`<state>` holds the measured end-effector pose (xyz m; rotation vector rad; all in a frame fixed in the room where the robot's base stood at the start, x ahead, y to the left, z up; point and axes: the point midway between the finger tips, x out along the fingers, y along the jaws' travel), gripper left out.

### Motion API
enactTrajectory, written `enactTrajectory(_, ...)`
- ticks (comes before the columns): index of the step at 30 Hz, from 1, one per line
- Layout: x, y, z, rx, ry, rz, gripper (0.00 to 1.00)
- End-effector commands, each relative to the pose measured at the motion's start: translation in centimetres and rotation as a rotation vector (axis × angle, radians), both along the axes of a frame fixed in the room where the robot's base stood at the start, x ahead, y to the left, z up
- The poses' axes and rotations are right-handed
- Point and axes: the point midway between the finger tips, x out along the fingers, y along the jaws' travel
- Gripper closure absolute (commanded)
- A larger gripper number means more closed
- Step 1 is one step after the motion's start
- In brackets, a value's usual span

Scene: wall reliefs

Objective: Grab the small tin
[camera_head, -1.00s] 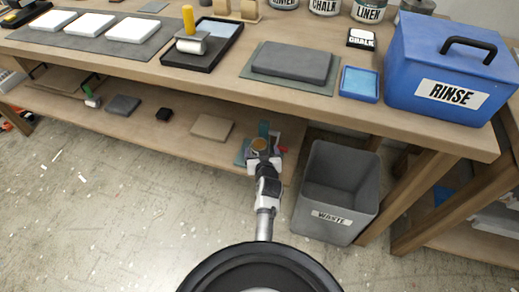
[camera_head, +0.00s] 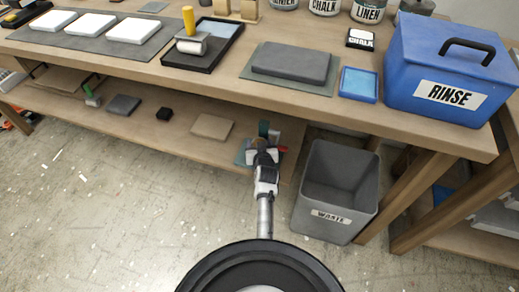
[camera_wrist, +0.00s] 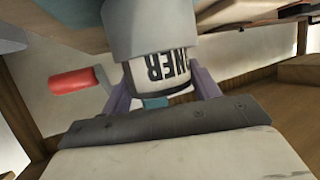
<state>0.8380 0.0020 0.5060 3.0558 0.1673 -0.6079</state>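The small tin (camera_wrist: 158,72) is in the wrist view, with a grey band and a white label whose dark letters appear upside down and partly cut off. The fingers of my gripper (camera_wrist: 165,85) stand on either side of it, very close to its sides. I cannot tell whether they press on it. In the head view my gripper (camera_head: 263,154) is at the right end of the lower shelf and mostly hides the tin.
The lower shelf (camera_head: 180,142) lies under the workbench (camera_head: 215,80). A grey waste bin (camera_head: 338,190) stands close to the right of my arm. A red-handled tool (camera_wrist: 72,80) lies beside the tin. Floor left of my arm is open.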

Motion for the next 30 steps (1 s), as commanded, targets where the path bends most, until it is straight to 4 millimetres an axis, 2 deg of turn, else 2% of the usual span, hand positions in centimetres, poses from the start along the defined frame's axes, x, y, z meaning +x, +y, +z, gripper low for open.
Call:
enactTrajectory(1,0.0,0.0,0.0,0.000,0.000,0.000,0.45)
enactTrajectory(8,0.0,0.0,0.1,0.000,-0.002,0.000,0.76)
enactTrajectory(9,0.0,0.0,0.1,0.000,-0.002,0.000,0.77)
enactTrajectory(16,0.0,0.0,0.3,0.000,-0.003,0.000,0.77)
enactTrajectory(20,0.1,0.0,1.2,0.001,-0.005,0.001,0.77)
enactTrajectory(26,0.1,0.0,4.3,0.000,-0.007,0.000,0.77)
enactTrajectory(30,0.1,0.1,7.2,-0.001,-0.007,0.002,0.77)
